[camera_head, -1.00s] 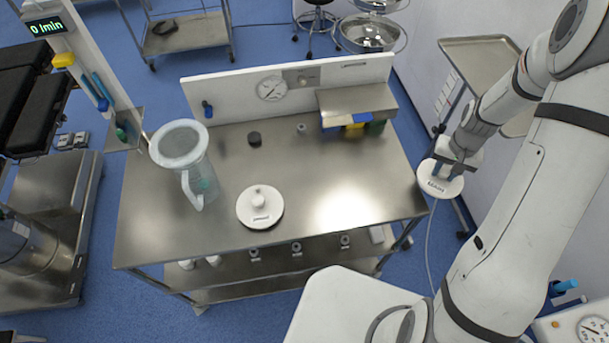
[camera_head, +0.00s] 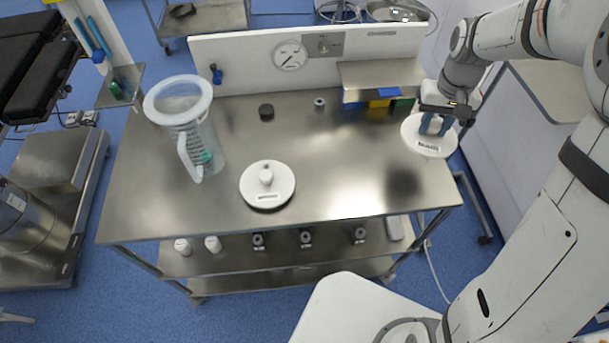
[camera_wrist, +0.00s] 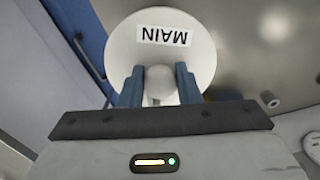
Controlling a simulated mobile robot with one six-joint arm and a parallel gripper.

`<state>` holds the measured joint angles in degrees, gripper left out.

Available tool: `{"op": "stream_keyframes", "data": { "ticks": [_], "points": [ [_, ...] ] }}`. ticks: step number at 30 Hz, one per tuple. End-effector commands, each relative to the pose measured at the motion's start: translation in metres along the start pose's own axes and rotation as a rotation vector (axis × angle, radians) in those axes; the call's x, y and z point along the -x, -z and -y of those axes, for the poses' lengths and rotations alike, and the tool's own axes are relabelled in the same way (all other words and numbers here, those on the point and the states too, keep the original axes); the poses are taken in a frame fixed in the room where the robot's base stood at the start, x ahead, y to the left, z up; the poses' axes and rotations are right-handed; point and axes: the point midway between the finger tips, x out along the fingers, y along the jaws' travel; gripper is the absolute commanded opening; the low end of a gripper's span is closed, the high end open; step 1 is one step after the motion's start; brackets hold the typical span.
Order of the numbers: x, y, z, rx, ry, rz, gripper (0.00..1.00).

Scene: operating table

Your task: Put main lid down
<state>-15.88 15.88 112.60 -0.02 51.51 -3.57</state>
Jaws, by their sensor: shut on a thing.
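The main lid (camera_head: 428,141) is a white disc with a knob and a label. It hangs in my gripper (camera_head: 437,121) at the right end of the steel table (camera_head: 340,190). In the wrist view the lid (camera_wrist: 203,52) shows the label "MAIN", and the blue fingers of my gripper (camera_wrist: 160,86) are shut on its round knob (camera_wrist: 160,84). The lid appears to be above the table's right edge; the exact height is hard to tell. A second white lid (camera_head: 283,190) with a knob lies on the middle of the table.
A clear jug (camera_head: 203,150) with a wide white rim stands on the left of the table. A small black cap (camera_head: 266,112) and a grey fitting (camera_head: 319,103) lie toward the back. A raised shelf (camera_head: 380,77) stands at the back right. The front right tabletop is clear.

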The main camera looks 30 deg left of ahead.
Motion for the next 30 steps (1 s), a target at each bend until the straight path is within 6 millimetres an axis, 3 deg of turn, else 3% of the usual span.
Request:
{"op": "stream_keyframes", "data": {
  "ticks": [4, 11, 21, 30],
  "points": [
    [0.004, -0.003, 0.017, 0.044, 0.000, -0.003, 0.05],
    [0.009, -0.005, 0.021, 0.056, 0.000, 0.000, 0.05],
    [-0.044, -0.006, 0.021, 0.055, 0.000, 0.003, 0.05],
    [-0.074, -0.005, 0.021, 0.056, 0.000, 0.004, 0.05]
  ]
}}
